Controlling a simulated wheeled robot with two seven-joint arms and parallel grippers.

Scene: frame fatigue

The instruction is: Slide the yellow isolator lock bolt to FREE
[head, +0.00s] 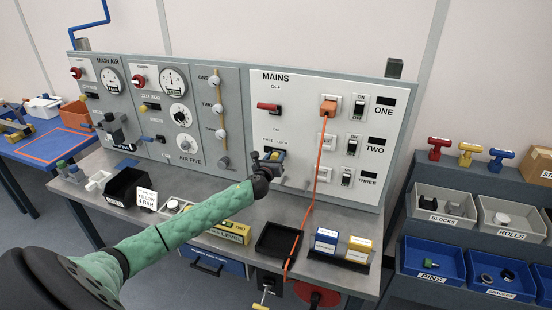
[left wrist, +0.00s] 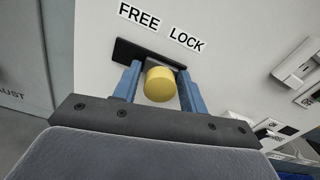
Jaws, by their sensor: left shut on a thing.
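The yellow isolator lock bolt (left wrist: 160,85) shows in the left wrist view as a round yellow knob in front of a black slide plate (left wrist: 130,51). The words FREE, on the left, and LOCK, on the right, are printed above the plate. My left gripper (left wrist: 158,86) has its blue fingers on either side of the knob and is shut on it. I cannot tell exactly where along the plate the bolt stands. In the head view my left gripper (head: 271,155) is at the lower left of the MAINS panel (head: 298,140) and mostly hides the bolt. My right gripper is not in view.
A red handle (head: 268,107) sits above the bolt, below OFF. An orange cord (head: 313,190) hangs from an orange plug (head: 328,107) to the right of my gripper. A black tray (head: 277,240) and small boxes (head: 327,240) stand on the bench below.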

